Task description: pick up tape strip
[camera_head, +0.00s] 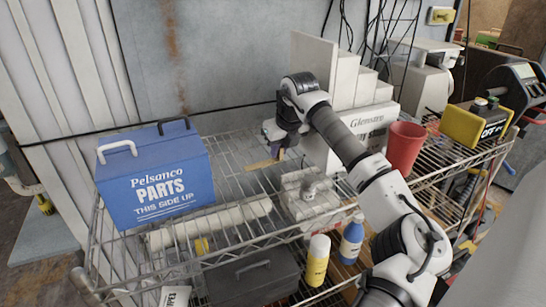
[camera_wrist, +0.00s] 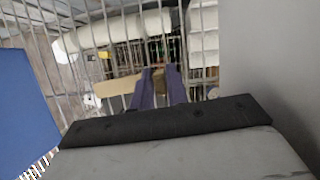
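The tape strip is a flat tan strip (camera_head: 262,164) by the wire shelf, just below my gripper, in the head view. In the wrist view the tan strip (camera_wrist: 116,86) extends left from the fingers, and its right part passes behind the left finger. My gripper (camera_head: 276,150) points down over the shelf, close to the strip. In the wrist view the two dark purple fingers (camera_wrist: 161,80) stand apart with a narrow gap. I cannot tell whether the fingers touch the strip.
A blue parts box (camera_head: 155,178) stands left on the shelf. A white roll (camera_head: 208,224) lies at the front, beside a pale block (camera_head: 308,194). A white Glensaro box (camera_head: 350,140) stands close right of my gripper. A red cup (camera_head: 404,147) is farther right.

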